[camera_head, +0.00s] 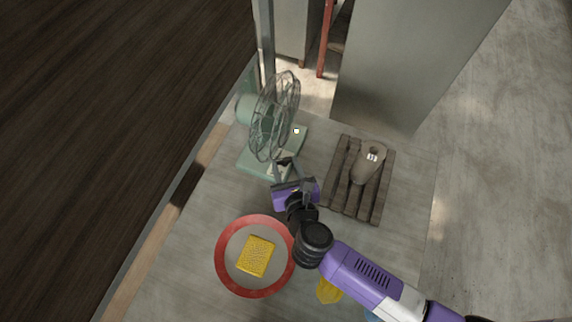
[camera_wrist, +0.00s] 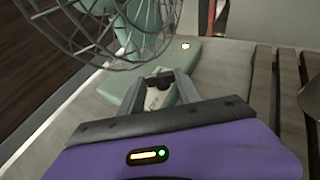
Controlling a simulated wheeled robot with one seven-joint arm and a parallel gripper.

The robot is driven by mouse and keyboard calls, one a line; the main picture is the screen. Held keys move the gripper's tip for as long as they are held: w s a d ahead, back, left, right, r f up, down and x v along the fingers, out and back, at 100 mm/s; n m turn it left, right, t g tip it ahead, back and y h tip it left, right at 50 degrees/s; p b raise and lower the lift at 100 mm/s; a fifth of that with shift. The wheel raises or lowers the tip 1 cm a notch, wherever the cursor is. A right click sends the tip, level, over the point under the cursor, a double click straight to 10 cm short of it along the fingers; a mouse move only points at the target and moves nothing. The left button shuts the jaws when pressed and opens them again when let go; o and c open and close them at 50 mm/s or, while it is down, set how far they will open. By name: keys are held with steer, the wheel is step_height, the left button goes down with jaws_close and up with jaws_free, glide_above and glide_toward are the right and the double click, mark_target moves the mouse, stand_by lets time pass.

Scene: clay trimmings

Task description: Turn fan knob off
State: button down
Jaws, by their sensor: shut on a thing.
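The green fan (camera_head: 268,118) stands at the back left of the table, its wire cage (camera_wrist: 92,32) looming at the upper left of the wrist view. Its pale green base (camera_head: 250,163) carries a light plate (camera_wrist: 158,98) and a small bright spot (camera_wrist: 185,46). My gripper (camera_head: 285,163) reaches the front of the base. In the wrist view its fingers (camera_wrist: 160,77) are closed on a small dark piece at the plate, which I take to be the fan knob. The knob is mostly hidden by the fingertips, so its turned position cannot be told.
A slatted wooden rack (camera_head: 337,190) with a clay-coloured vessel (camera_head: 366,165) stands right of my gripper. A red-rimmed round dish (camera_head: 222,270) with a yellow sponge (camera_head: 256,256) lies in front. A yellow object (camera_head: 328,291) sits beside my arm.

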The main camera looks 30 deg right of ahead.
steer(key=shift+s+d, duration=0.1)
steer(key=shift+d+n+t+y, duration=0.15)
steer(key=shift+n+y, duration=0.9)
steer(key=shift+y, duration=0.1)
steer(key=shift+d+n+t+y, duration=0.15)
steer(key=shift+n+y, duration=0.9)
steer(key=shift+y, duration=0.1)
steer(key=shift+d+n+y, duration=0.25)
steer(key=shift+n+y, duration=0.65)
steer(key=shift+y, duration=0.3)
steer(key=c, duration=0.8)
jaws_free()
steer(key=shift+c, duration=0.2)
steer(key=shift+s+d, duration=0.1)
steer(key=v, duration=0.7)
steer(key=shift+s+d+r+b, duration=0.15)
steer(key=shift+s+r+b, duration=0.1)
steer(key=shift+b, duration=0.15)
